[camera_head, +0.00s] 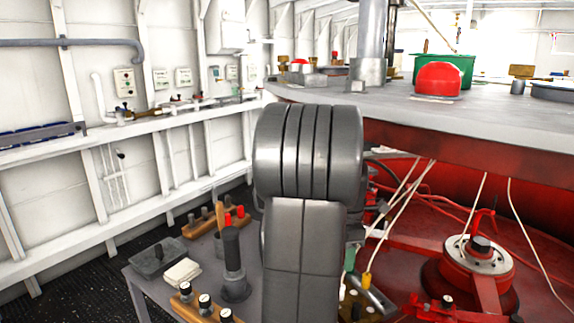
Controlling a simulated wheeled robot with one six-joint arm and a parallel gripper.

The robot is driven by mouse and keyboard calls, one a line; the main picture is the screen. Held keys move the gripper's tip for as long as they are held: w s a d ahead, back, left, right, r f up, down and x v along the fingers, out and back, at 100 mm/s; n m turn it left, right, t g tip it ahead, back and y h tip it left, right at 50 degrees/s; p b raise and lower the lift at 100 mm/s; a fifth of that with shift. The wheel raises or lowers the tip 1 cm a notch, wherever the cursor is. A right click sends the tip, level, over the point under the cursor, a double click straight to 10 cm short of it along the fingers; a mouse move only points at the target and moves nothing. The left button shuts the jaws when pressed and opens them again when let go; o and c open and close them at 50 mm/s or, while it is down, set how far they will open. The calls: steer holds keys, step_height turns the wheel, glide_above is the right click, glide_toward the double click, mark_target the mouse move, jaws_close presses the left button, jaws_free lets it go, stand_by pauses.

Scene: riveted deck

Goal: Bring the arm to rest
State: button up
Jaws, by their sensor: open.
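My own grey arm (303,230) stands upright in the middle of the head view, with a thick ribbed joint at its top. It covers the right part of a grey work table (146,286). I cannot make out my gripper; no fingertips show clearly. Small grey parts and cables show just right of the arm, but I cannot tell what they belong to.
The table holds a dark tray (160,258), folded cloths (182,272), a dark upright handle (233,265) and wooden racks (216,220). Right are red machinery (478,262) with loose cables and a grey platform (500,112) bearing a red dome (438,79) and green box (462,68).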

step_height(320, 180, down, 10)
steer(key=shift+f, duration=0.1)
step_height(320, 180, up, 8)
steer(key=p, duration=0.4)
steer(key=shift+f+p, duration=0.2)
steer(key=shift+p, duration=0.15)
steer(key=shift+r, duration=0.25)
steer(key=shift+s, duration=0.1)
